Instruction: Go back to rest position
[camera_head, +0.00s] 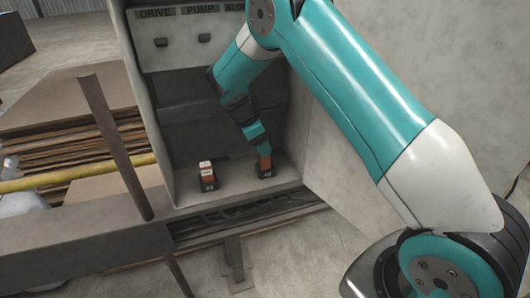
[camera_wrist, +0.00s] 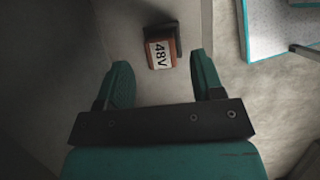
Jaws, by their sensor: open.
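My gripper (camera_head: 263,148) reaches down into a grey cabinet with its jaws open. In the wrist view the two teal fingers (camera_wrist: 160,64) stand apart with a gap between them. An orange-brown and black block marked 48V (camera_wrist: 160,50) lies just beyond the fingertips, roughly centred between them. Neither finger visibly touches it. In the head view this block (camera_head: 265,169) stands on the cabinet floor right below my gripper, and its upper part is partly hidden. My arm bends high at the top right and down into the cabinet.
A second orange and black block (camera_head: 208,177) stands on the cabinet shelf to the left. The cabinet's side wall (camera_head: 335,165) is close right of my gripper. A panel labelled DRIVE and PUMP (camera_head: 185,40) is above. A brown post (camera_head: 115,145) rises at the left.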

